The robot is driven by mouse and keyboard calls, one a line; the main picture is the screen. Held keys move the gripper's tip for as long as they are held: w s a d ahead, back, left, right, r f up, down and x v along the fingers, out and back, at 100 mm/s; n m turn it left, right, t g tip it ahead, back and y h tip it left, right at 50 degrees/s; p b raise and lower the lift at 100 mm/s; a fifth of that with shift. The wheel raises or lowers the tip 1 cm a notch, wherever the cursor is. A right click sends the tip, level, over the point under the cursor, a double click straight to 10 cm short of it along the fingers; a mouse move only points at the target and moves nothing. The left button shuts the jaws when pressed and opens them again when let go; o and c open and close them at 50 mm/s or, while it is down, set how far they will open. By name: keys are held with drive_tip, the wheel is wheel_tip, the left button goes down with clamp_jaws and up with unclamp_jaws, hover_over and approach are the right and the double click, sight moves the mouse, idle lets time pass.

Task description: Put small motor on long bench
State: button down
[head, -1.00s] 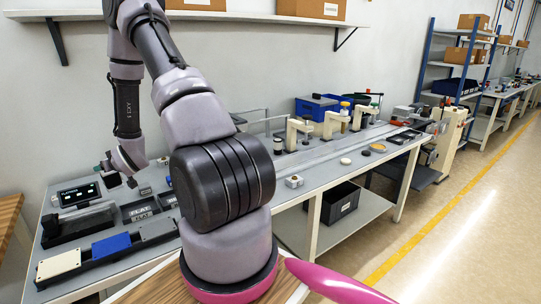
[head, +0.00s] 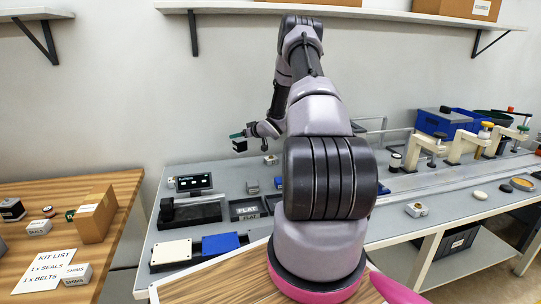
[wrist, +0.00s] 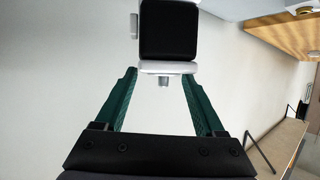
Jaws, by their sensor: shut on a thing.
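My gripper (head: 238,137) is shut on the small motor (head: 240,147), held in the air above the left part of the grey long bench (head: 350,241). In the wrist view the motor (wrist: 168,30) is a black block with pale grey ends and a short shaft. It sits at the tips of the green fingers of my gripper (wrist: 160,75), with the shaft pointing back between them. In the head view the motor is small and dark, so its details are hard to see.
A wooden table (head: 125,240) at left holds a cardboard box (head: 96,214), a kit list (head: 52,268) and small parts. The long bench carries a small screen (head: 193,183), white and blue pads, labelled trays and cream machines (head: 460,147). A wall shelf (head: 300,9) runs above.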

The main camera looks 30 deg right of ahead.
sight(244, 153)
wheel_tip(244, 153, down, 9)
drive_tip(key=shift+f, duration=0.1)
idle(0.4)
drive_tip(key=shift+a+f, duration=0.1)
unclamp_jaws()
